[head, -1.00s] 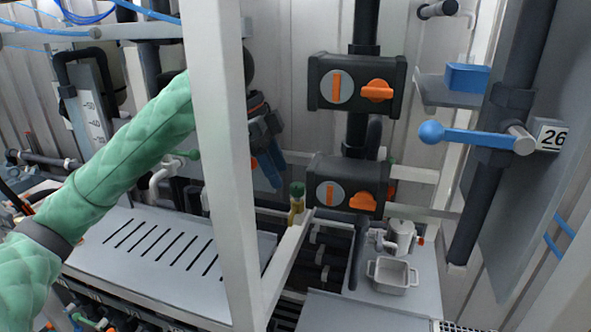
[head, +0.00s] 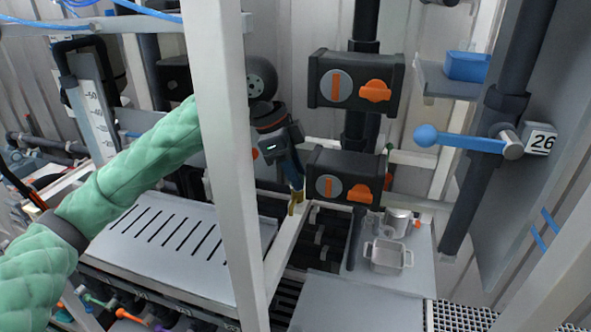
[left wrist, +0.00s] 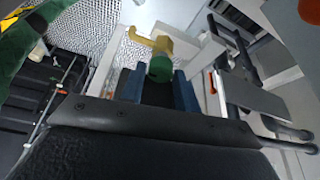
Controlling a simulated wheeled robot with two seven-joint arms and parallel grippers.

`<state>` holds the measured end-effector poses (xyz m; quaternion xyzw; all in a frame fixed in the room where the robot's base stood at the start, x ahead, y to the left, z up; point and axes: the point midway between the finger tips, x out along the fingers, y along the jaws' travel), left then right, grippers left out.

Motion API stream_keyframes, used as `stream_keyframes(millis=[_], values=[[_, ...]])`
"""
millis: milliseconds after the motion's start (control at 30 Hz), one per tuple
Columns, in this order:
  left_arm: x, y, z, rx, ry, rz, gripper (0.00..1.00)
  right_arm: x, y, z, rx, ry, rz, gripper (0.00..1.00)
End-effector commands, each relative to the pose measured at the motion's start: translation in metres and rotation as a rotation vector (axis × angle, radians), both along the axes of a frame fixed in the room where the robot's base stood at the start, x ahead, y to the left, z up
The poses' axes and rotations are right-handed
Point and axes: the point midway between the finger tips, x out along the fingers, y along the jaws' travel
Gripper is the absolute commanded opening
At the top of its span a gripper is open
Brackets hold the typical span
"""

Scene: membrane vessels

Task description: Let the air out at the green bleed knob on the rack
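The bleed knob is a green cap (left wrist: 160,68) on a brass-yellow valve body (left wrist: 152,43) on the white rack frame. In the head view the brass body (head: 295,203) shows just below my left gripper (head: 294,178), and the green cap is hidden by the fingers. In the left wrist view my left gripper (left wrist: 157,84) is open, with one blue finger on each side of the green cap. A dark gap shows between the fingers. I cannot tell whether either finger touches the cap. My right gripper is in neither view now.
A white upright post (head: 228,150) stands in front of my left arm. Two dark valve boxes with orange handles (head: 374,91) are right of the gripper. A blue lever (head: 460,139), a grey tray (head: 388,256) and a slotted panel (head: 165,242) are around it.

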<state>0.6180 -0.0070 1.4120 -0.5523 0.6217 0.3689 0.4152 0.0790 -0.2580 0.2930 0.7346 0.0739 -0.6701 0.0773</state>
Motion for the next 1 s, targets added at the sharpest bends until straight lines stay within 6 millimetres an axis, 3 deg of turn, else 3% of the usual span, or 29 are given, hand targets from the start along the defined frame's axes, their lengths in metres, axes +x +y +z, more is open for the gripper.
stream_keyframes(millis=[33, 133, 367, 800, 1000], values=[[0.0000, 0.0000, 0.0001, 0.000, 0.000, 0.000, 0.21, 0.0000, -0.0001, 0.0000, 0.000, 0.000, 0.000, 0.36], [0.0001, 0.0001, 0.0002, 0.000, 0.000, 0.000, 0.04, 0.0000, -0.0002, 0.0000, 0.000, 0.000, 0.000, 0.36], [-0.0003, 0.0004, 0.0004, 0.002, -0.001, 0.046, 0.04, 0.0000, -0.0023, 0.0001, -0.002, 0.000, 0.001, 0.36], [-0.0014, 0.0000, 0.0008, 0.001, -0.002, 0.396, 0.04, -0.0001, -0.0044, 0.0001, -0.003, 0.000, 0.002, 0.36], [-0.0017, -0.0002, 0.0006, 0.000, 0.000, 0.459, 0.04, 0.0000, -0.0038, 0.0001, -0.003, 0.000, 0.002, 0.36]])
